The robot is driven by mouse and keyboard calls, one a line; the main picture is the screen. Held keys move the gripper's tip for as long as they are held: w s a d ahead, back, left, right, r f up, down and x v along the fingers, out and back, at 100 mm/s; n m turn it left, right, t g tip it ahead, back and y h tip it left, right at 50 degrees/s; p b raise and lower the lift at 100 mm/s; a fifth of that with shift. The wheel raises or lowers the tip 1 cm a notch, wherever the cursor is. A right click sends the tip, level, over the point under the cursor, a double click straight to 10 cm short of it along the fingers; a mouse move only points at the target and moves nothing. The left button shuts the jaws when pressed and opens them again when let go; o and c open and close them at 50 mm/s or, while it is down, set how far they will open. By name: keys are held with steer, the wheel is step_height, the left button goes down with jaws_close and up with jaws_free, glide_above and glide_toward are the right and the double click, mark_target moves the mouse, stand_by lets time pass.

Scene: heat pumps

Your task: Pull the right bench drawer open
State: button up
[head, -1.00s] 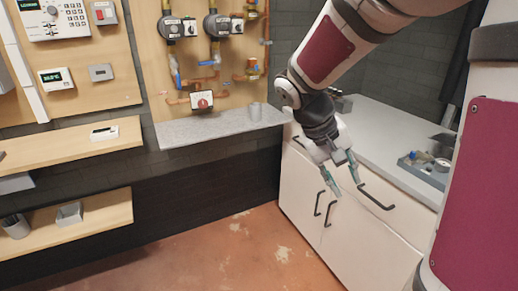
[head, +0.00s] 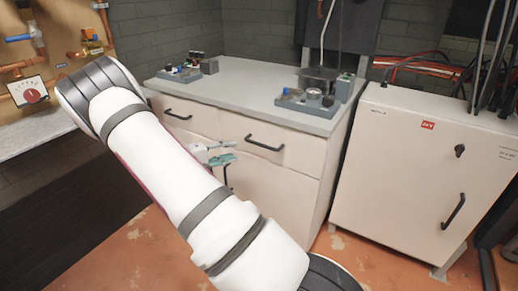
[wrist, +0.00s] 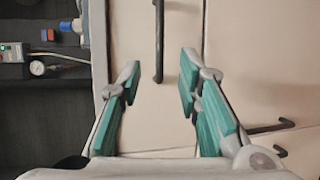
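The right bench drawer (head: 269,158) is closed, with a black bar handle (head: 265,144) on its front. My gripper (head: 217,153) is in front of the bench, left of that handle and slightly lower in the head view. In the wrist view, the drawer front (wrist: 132,130) fills the middle. Its handle (wrist: 158,35) runs up the picture, its lower end in line with the gap between the fingers. My gripper (wrist: 160,62) is open there, teal fingers spread, with nothing held. I cannot tell the remaining distance to the handle.
The left drawer (head: 188,115) is closed. Cupboard door handles (wrist: 270,127) show at the wrist view's lower right. The grey worktop (head: 245,95) carries small trays of parts. A white cabinet (head: 415,165) stands at right. Red floor (head: 345,265) is open in front.

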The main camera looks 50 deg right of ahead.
mark_target(259, 145)
steer(key=b+x, duration=0.1)
steer(key=x, duration=1.2)
steer(key=shift+s+d+b, duration=0.15)
steer(key=shift+d+b, duration=0.05)
steer(key=shift+b, duration=0.1)
jaws_close()
